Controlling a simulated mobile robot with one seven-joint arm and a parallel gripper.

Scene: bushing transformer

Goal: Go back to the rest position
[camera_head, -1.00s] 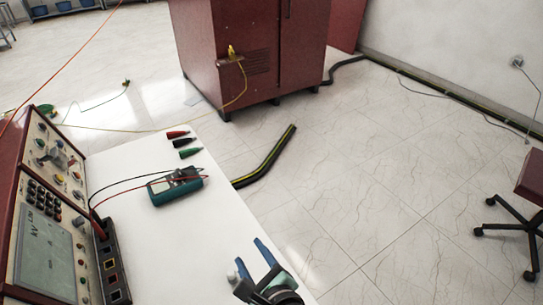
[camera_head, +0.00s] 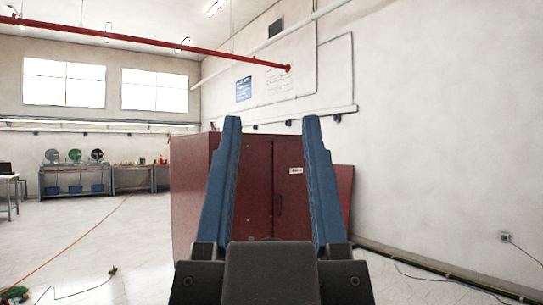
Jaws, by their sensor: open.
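My gripper (camera_head: 271,122) stands upright in the middle of the head view, close to the camera. Its two blue fingers are spread apart, with nothing between them but the view of the room behind. The dark gripper body shows below the fingers at the bottom edge. The task names no other object.
A dark red cabinet (camera_head: 190,185) stands behind the gripper, partly hidden by the fingers. A workbench (camera_head: 135,180) stands far left. A wall (camera_head: 440,130) bounds the right.

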